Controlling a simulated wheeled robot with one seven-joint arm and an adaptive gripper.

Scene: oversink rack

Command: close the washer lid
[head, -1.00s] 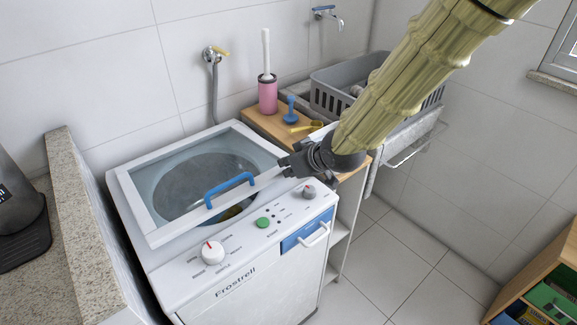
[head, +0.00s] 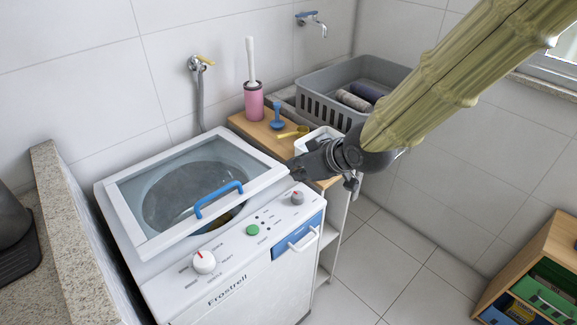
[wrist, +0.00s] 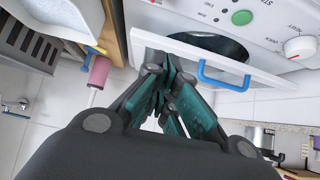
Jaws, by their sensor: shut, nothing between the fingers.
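The washer (head: 185,292) is white with a control panel along its front. Its glass-topped lid (head: 270,172) has a white frame and lies low over the tub opening, nearly level; I cannot tell whether its front edge is fully seated. The blue lid handle (head: 218,199) is at the front edge. My gripper (head: 296,173) is shut and empty, by the lid's front right corner; contact is unclear. In the wrist view my shut fingers (wrist: 172,80) point towards the lid frame (wrist: 270,78), with the blue handle (wrist: 222,82) beside them.
A wooden-topped shelf (head: 258,130) stands right of the washer, holding a pink brush holder (head: 254,101) and a blue plunger-like item (head: 277,118). A grey basket (head: 320,105) is behind. A granite ledge (head: 60,190) borders the left.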

